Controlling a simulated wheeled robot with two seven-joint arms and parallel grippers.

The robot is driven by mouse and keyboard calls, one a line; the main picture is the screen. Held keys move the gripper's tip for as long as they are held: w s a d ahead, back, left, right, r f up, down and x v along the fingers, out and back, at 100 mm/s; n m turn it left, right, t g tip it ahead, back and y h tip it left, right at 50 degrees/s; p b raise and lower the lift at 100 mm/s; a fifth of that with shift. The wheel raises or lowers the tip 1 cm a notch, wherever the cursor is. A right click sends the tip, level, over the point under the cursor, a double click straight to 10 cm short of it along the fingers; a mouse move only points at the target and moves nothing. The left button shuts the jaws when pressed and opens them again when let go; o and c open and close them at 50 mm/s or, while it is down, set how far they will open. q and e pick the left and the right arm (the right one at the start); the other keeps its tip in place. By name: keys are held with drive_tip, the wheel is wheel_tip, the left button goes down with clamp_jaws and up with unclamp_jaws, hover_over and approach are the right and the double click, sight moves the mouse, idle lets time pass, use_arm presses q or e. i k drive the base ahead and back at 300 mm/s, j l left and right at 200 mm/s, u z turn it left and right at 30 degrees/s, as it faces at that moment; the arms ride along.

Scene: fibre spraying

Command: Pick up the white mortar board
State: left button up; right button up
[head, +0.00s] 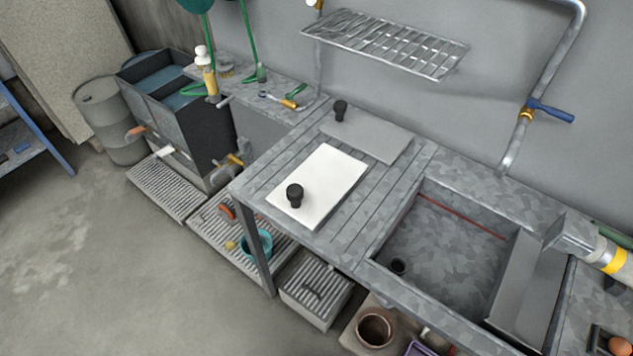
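The white mortar board (329,188) lies flat on the slatted metal worktop (371,209), left of the sink. A black knob-like handle (294,194) stands upright near its front left end. A grey board (369,135) with a similar black handle (340,110) lies behind it on the same worktop, close to the wall. Neither of my grippers shows in the head view.
A deep metal sink (447,250) adjoins the worktop on the right. A wire rack (384,42) hangs on the wall above. Bottles and tools stand on the back left ledge. Ribbed trays (168,187) and a teal bucket (256,246) sit below.

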sight(310, 193)
drive_tip(key=k+l+u, duration=0.2)
drive_tip(key=l+u, duration=0.15)
drive_tip(key=k+l+u, duration=0.25)
drive_tip(key=u, duration=0.15)
drive_tip(key=k+l+u, duration=0.35)
drive_tip(key=i+j, duration=0.05)
drive_tip(key=j, duration=0.05)
